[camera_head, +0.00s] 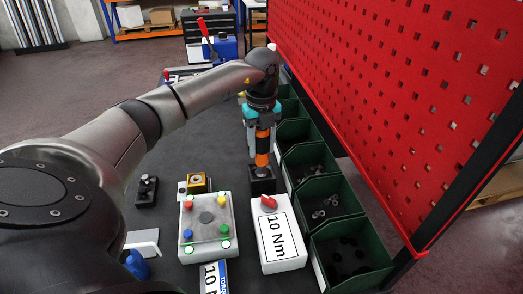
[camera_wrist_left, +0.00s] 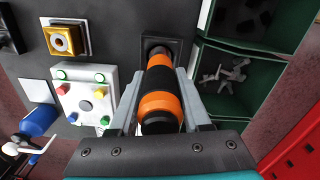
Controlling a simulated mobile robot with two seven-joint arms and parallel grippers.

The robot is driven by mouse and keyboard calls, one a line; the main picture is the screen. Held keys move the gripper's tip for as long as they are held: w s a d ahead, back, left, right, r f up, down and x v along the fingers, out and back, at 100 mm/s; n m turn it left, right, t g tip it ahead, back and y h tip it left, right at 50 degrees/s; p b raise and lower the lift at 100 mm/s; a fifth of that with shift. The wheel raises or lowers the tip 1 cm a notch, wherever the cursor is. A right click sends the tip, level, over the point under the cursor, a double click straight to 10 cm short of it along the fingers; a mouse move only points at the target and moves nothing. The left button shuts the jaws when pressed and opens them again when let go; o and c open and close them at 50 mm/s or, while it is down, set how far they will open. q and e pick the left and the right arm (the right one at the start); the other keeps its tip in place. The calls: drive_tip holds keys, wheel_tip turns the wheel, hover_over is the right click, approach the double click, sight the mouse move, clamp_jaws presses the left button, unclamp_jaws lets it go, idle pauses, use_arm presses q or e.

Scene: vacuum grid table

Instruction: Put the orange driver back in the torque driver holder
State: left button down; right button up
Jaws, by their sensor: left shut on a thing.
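The orange driver (camera_head: 262,151), orange with black bands, stands about upright beneath my left gripper (camera_head: 262,132) in the head view. The left gripper is shut on it, with one finger on each side, as the wrist view of the driver (camera_wrist_left: 160,104) shows. The torque driver holder (camera_head: 262,186) is a black block on the table directly below the driver. In the left wrist view the driver's far end lies over or in the opening of the holder (camera_wrist_left: 174,42); how deep it sits cannot be told. My right gripper is not in view.
Green bins (camera_head: 338,202) with small dark parts line the right, below a red perforated panel (camera_head: 400,80). A white button box (camera_head: 207,226), a white "10 Nm" box (camera_head: 280,236) and a small black block (camera_head: 146,191) stand nearby on the dark table.

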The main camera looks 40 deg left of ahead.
use_arm(q)
drive_tip(key=shift+f, duration=0.75)
drive_tip(key=shift+c, duration=1.8)
unclamp_jaws()
drive_tip(key=shift+f, duration=0.2)
wheel_tip(320, 180, up, 12)
drive_tip(key=shift+r+p, duration=0.2)
drive_tip(key=shift+p, duration=0.2)
